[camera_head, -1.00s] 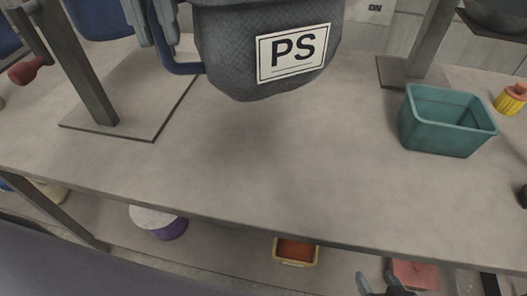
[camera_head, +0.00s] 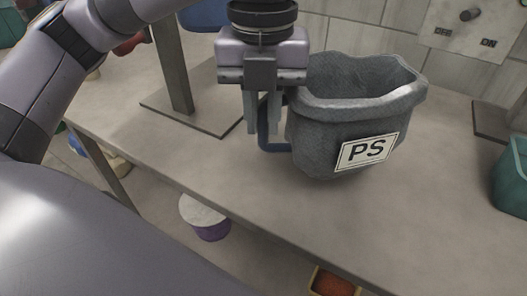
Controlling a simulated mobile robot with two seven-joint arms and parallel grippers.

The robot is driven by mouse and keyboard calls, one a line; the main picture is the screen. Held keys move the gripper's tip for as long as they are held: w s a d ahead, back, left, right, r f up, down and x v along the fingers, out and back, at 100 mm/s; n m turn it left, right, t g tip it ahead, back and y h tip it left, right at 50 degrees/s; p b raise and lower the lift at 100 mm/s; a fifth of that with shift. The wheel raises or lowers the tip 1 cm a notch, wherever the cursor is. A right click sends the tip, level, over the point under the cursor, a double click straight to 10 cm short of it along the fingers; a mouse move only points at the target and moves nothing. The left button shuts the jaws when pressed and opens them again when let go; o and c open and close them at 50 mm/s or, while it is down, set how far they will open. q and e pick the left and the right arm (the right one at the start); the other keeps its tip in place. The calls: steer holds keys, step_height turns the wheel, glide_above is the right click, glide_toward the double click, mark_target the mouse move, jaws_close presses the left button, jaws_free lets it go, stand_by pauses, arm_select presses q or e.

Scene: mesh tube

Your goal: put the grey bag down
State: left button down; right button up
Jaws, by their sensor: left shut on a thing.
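The grey bag (camera_head: 318,128) has an open top, a white "PS" label on its front and a blue handle (camera_head: 273,135) on its left side. It is upright, at the grey table (camera_head: 240,185); I cannot tell for certain whether its base touches the top. My left gripper (camera_head: 264,128) points down at the bag's left side and is shut on the blue handle. The fingers hide part of the handle. My right gripper is not in view.
A metal post on a flat base plate (camera_head: 190,112) stands left of the bag. A teal bin (camera_head: 512,178) stands at the right edge. A wall panel (camera_head: 470,28) with a knob is behind. The table front is clear. A white and purple tub (camera_head: 204,218) is below.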

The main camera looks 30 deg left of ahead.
mark_target(263, 150)
arm_select(q)
steer(key=shift+f+b, duration=0.3)
steer(key=shift+f, duration=2.85)
steer(key=shift+f, duration=0.2)
steer(key=c, duration=1.1)
jaws_free()
steer(key=shift+r, duration=0.1)
steer(key=shift+r, duration=0.25)
step_height(263, 150, up, 12)
steer(key=shift+f+p, duration=0.1)
steer(key=shift+p, duration=0.75)
